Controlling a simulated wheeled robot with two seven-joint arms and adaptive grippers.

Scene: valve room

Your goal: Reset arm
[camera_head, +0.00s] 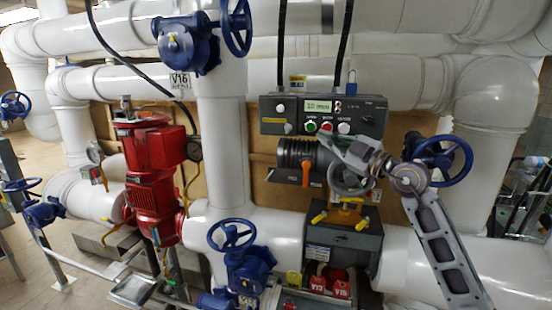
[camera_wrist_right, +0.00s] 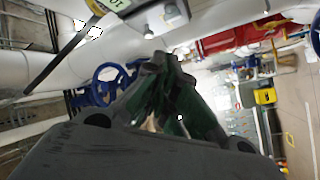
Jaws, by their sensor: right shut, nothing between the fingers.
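My right arm (camera_head: 440,245) rises from the lower right of the head view and bends left at a grey joint. My right gripper (camera_head: 330,143) is at the end of it, in front of the black ribbed cylinder (camera_head: 297,153) and below the grey control box (camera_head: 325,115). Whether it touches the cylinder I cannot tell. In the right wrist view the dark fingers of the right gripper (camera_wrist_right: 163,62) come together at the tips, with nothing held between them. My left gripper is not in view.
White pipes (camera_head: 225,130) fill the back and the lower right. A red pump (camera_head: 150,180) stands left. Blue handwheels are close by: one (camera_head: 440,160) behind my arm, one (camera_head: 231,235) at lower middle. A dark box (camera_head: 345,245) with red tags sits below my gripper.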

